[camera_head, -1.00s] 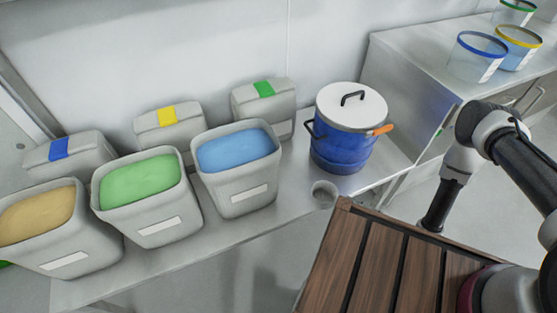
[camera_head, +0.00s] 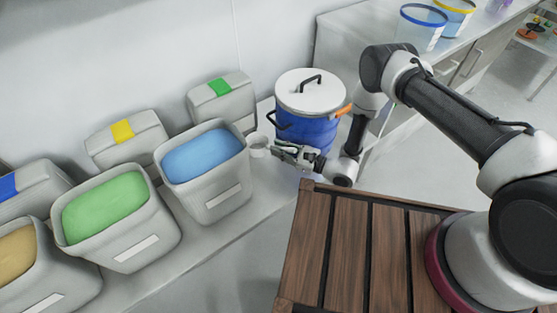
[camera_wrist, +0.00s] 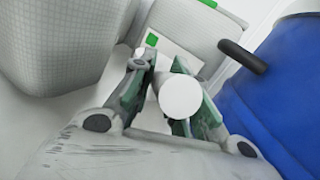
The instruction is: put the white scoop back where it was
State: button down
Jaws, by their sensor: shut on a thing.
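The white scoop (camera_head: 258,147) shows in the head view as a small pale cup at the tips of my gripper (camera_head: 280,148), between the blue-filled bin and the blue drum. In the wrist view a round white end of the scoop (camera_wrist: 181,96) sits between the two fingers of my gripper (camera_wrist: 165,85), which are shut on it. The fingers hide part of the scoop. I cannot tell whether the scoop touches the bench.
The blue drum (camera_head: 308,130) with its white lid (camera_head: 300,92) stands close right of my gripper. The bin of blue powder (camera_head: 215,195) is close left, and a lidded grey box (camera_head: 225,108) behind. Bench (camera_head: 245,205) is clear in front.

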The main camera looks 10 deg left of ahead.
notch_tip(320, 180, down, 6)
jog(key=shift+f, duration=0.2)
jog(key=shift+w+a+f, duration=0.15)
jog(key=shift+a+f, duration=0.05)
jog(key=shift+f, duration=0.1)
jog(key=shift+f, duration=0.1)
jog(key=c, duration=1.4)
grip_release()
jog(key=shift+d, duration=0.1)
jog(key=v, duration=1.1)
jog(key=shift+d, duration=0.4)
